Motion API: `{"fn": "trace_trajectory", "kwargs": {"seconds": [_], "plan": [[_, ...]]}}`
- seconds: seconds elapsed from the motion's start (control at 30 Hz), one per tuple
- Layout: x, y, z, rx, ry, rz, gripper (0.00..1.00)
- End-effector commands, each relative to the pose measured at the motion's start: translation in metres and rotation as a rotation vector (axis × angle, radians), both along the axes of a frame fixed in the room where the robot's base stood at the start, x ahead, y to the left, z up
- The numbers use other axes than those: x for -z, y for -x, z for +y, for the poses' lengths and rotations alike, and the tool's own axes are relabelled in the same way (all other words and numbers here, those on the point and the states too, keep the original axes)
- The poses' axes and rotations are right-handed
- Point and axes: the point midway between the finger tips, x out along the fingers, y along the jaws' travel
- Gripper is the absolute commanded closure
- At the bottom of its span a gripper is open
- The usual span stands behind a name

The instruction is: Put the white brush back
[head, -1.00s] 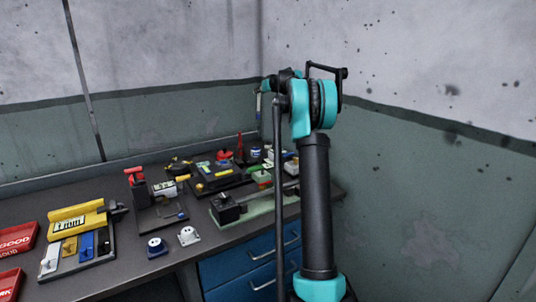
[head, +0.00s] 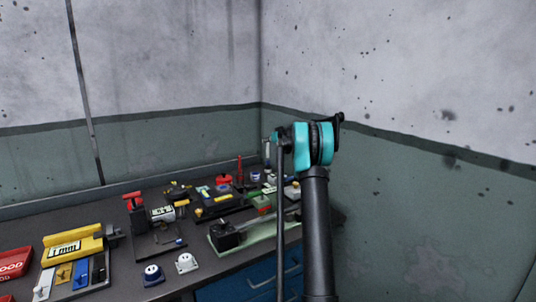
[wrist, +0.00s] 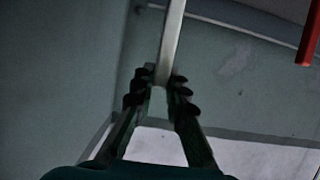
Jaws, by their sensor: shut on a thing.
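My gripper (wrist: 160,88) is shut on the white brush (wrist: 172,38) in the wrist view. The brush shows as a pale, narrow bar running up from between the dark fingertips and out of the top of the picture, so its far end is hidden. In the head view my arm covers most of my gripper. A thin light strip, seemingly the brush (head: 267,152), hangs upright left of my arm's teal joint, over the far right part of the bench.
The dark bench (head: 110,205) carries a yellow block gauge (head: 75,245), red trays (head: 14,263), a red-topped press (head: 132,200) and a long tool on a green mat (head: 228,238). A red upright (head: 240,168) stands near the back. Walls meet behind.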

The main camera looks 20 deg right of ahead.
Motion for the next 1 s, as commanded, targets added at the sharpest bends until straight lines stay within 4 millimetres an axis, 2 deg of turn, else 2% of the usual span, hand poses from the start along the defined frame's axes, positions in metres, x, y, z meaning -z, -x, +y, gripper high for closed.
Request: {"fn": "trace_trajectory", "kwargs": {"seconds": [0.1,0.37,0.6,0.97,1.0], "plan": [[0.019,0.0,0.0,0.0,0.0,0.0,1.0],[0.036,0.0,0.0,0.0,0.0,0.0,1.0],[0.065,0.0,0.0,0.0,0.0,0.0,1.0],[0.069,0.0,0.0,0.0,0.0,0.0,1.0],[0.069,0.0,0.0,0.0,0.0,0.0,0.83]]}}
